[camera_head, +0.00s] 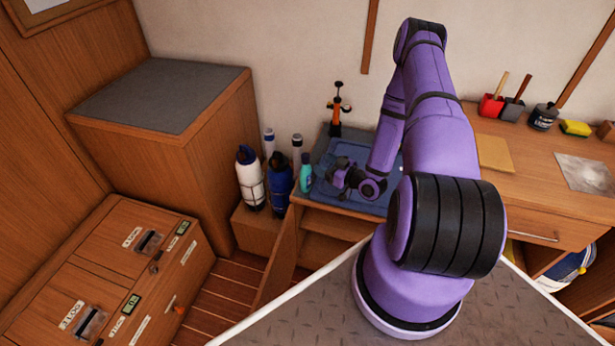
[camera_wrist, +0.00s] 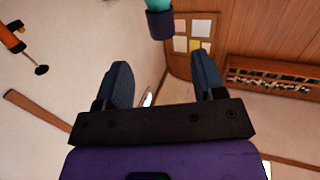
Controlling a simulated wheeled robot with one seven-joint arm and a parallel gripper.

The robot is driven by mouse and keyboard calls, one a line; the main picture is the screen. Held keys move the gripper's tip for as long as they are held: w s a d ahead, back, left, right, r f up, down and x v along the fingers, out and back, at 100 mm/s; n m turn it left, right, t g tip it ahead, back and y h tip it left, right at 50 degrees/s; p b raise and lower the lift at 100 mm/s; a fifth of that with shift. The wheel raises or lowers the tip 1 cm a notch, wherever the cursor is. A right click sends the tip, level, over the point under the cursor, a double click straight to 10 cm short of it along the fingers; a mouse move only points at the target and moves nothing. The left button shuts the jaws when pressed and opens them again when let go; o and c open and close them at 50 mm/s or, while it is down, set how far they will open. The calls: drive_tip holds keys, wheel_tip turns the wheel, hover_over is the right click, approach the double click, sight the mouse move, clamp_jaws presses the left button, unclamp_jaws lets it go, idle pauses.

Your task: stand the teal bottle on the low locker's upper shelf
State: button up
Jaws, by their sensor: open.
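The teal bottle (camera_head: 305,177) stands upright with a dark cap at the left end of the low locker's top, beside the blue tray (camera_head: 377,204). Its cap and a bit of teal body (camera_wrist: 159,22) show at the top of the wrist view, beyond my fingertips. My gripper (camera_head: 337,174) is over the tray, to the right of the bottle and apart from it. Its two fingers (camera_wrist: 162,72) are spread with nothing between them. The low locker (camera_head: 338,223) has an open front with shelf space under its top; my arm and base hide its right part.
The locker's door (camera_head: 277,262) stands open at its left. Blue and white cylinders (camera_head: 250,180) stand left of the bottle. An orange-and-black tool (camera_head: 338,110) stands behind the tray. A desk (camera_head: 545,195) with small items is at the right.

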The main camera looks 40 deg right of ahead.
sight(309, 158)
drive_tip(key=x, duration=0.4)
drive_tip(key=shift+w+a+f, duration=0.15)
drive_tip(key=shift+a+f, duration=0.1)
drive_tip(key=shift+f, duration=0.05)
drive_tip(key=shift+r+x, duration=0.15)
drive_tip(key=shift+x, duration=1.2)
drive_tip(key=shift+r+x, duration=0.15)
drive_tip(key=shift+x, duration=1.2)
drive_tip(key=shift+c, duration=0.2)
clamp_jaws()
